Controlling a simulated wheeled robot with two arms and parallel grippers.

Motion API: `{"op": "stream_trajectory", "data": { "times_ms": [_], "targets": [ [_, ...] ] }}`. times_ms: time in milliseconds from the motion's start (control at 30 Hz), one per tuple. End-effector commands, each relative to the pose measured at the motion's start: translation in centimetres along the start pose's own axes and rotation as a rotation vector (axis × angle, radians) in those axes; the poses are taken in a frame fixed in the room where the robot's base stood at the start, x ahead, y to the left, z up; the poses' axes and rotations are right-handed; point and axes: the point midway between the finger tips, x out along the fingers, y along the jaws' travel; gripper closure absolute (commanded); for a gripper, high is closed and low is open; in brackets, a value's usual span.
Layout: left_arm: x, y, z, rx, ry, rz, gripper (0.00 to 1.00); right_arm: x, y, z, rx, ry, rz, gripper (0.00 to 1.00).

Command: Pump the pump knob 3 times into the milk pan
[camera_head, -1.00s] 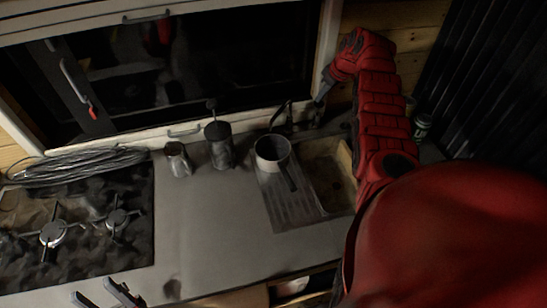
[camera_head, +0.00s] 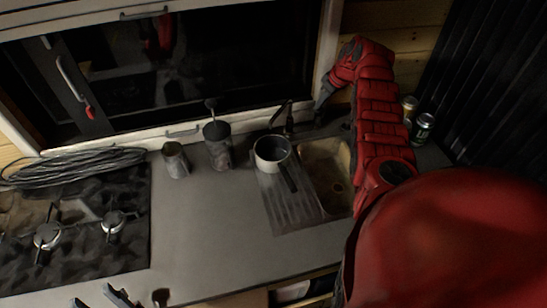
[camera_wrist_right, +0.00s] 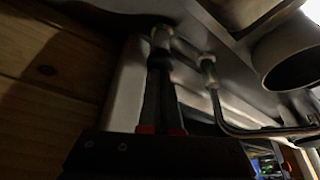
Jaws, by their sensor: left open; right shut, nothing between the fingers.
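The milk pan (camera_head: 267,165) stands upright on the ribbed drainboard left of the sink, its dark handle toward me. It also shows in the right wrist view (camera_wrist_right: 290,58). The dark tap (camera_head: 287,120) rises behind it, and its thin spout (camera_wrist_right: 222,115) bends toward the pan in the wrist view. A metal knob (camera_wrist_right: 160,37), apparently the pump knob, is just beyond my right fingertips. My right gripper (camera_head: 321,100) is shut and empty at the sink's back corner; I cannot tell whether it touches the knob. My left gripper (camera_head: 100,297) is open at the bottom left, away from these.
A dark plunger canister (camera_head: 218,150) and a metal cup (camera_head: 175,160) stand left of the pan. A coiled cable (camera_head: 75,165) lies behind the hob (camera_head: 90,225). My right arm passes over the sink (camera_head: 328,175). Cans (camera_head: 422,128) stand at right. The middle counter is clear.

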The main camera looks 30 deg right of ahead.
Motion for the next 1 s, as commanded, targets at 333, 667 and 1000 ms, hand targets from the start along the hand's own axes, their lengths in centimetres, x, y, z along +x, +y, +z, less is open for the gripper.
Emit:
{"op": "stream_trajectory", "data": {
  "times_ms": [333,667,1000],
  "targets": [
    [-0.3,0.0,0.1,0.0,0.0,0.0,0.5,-0.9,-0.1,-0.4,-0.001,-0.003,-0.004,1.0],
    [-0.6,0.0,0.1,0.0,-0.001,0.0,0.5,-3.1,0.0,-1.3,0.0,0.0,0.0,1.0],
    [-0.8,0.0,0.1,0.0,0.0,0.0,0.5,-4.4,0.0,-1.8,0.001,-0.001,-0.002,1.0]
  ]
}}
